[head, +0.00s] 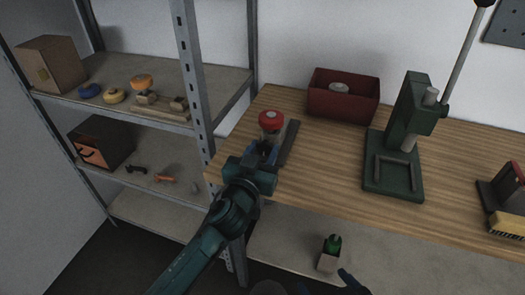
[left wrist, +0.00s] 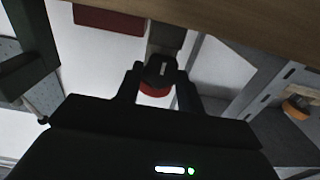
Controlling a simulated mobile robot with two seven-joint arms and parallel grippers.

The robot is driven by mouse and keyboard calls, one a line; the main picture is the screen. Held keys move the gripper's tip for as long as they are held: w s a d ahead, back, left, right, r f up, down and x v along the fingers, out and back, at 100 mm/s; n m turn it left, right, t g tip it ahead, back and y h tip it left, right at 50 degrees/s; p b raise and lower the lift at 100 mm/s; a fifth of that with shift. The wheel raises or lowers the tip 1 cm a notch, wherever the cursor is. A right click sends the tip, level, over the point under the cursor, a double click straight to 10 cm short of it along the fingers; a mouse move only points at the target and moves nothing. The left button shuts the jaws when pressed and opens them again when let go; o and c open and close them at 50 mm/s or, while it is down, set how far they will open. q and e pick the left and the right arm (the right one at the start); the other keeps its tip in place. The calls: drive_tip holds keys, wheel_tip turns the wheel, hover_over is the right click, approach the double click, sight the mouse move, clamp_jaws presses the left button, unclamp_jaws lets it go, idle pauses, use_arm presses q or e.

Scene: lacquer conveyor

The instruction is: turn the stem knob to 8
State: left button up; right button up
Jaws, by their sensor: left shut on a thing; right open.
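Red shows just behind the knob. I cannot read any numbers, so the setting is unclear. My right gripper (head: 348,281) shows only in part at the bottom edge, with its jaws open.
A red bin (head: 343,97) is behind, and a green press (head: 395,180) stands farther right. A metal shelf post (head: 190,75) is close on the left.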

use_arm(q)
drive_tip(key=shift+m, duration=0.3)
drive_tip(key=shift+m+p, duration=0.45)
drive_tip(key=shift+m, duration=2.65)
drive_tip(key=shift+d+f, duration=0.1)
drive_tip(key=o, duration=1)
drive_tip(key=shift+c, duration=0.2)
drive_tip(key=shift+s, duration=0.15)
